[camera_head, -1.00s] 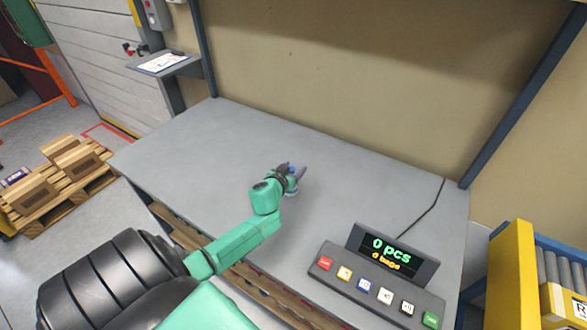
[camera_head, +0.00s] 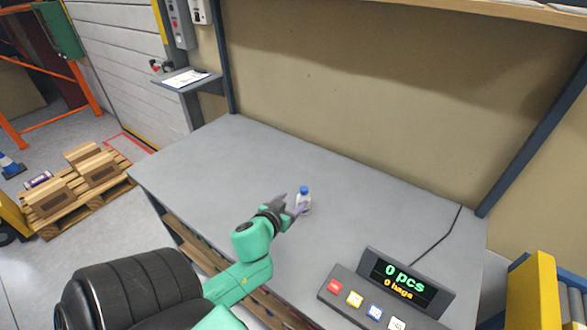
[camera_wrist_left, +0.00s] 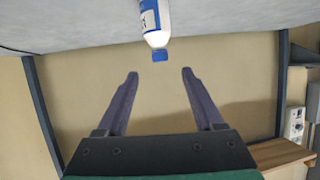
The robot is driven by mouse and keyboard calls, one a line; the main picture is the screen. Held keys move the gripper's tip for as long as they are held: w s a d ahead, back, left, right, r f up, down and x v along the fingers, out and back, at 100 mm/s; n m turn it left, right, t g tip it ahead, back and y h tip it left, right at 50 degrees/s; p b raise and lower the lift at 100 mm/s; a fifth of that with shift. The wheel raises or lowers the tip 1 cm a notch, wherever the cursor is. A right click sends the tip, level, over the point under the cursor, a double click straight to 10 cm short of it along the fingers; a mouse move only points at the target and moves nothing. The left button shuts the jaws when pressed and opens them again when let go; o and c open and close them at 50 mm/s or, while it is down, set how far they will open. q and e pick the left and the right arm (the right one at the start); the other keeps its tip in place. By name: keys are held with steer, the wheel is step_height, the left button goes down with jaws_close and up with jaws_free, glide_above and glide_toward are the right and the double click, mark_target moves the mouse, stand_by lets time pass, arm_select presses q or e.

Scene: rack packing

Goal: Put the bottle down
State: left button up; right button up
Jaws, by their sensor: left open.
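A small white bottle with a blue cap (camera_head: 304,199) stands upright on the grey table (camera_head: 370,222). My left gripper (camera_head: 292,205) is open just to the left of the bottle and close to it in the head view. In the left wrist view the bottle (camera_wrist_left: 155,22) appears upside down at the top edge, beyond the fingertips. The open, empty fingers (camera_wrist_left: 159,78) show there with a gap between them and the bottle. My right gripper is not in view.
A button panel with a display reading 0 pcs (camera_head: 398,272) sits at the table's front right, its cable (camera_head: 438,238) running back. A wall shelf with a paper (camera_head: 186,79) is at the back left. The table around the bottle is mostly clear.

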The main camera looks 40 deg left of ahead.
mark_target(305, 187)
arm_select(q)
steer(key=w+a+f+m+y+b, duration=0.1)
steer(key=w+m+b, duration=0.1)
steer(key=m, duration=0.8)
steer(key=w+a+f+m+g+y+b, duration=0.1)
steer(key=w+m, duration=0.4)
steer(key=m, duration=0.6)
steer(key=w+a+f+m+y+b, duration=0.1)
steer(key=w+a+f+m+b, duration=0.1)
steer(key=m, duration=0.9)
steer(key=shift+w+f+g+b, duration=0.2)
steer(key=shift+w+f+b, duration=0.1)
steer(key=shift+w+b, duration=0.2)
steer(key=shift+w+f+g+b, duration=0.25)
steer(key=shift+w+b, duration=0.1)
steer(key=shift+w, duration=0.15)
steer(key=shift+s, duration=0.1)
jaws_close()
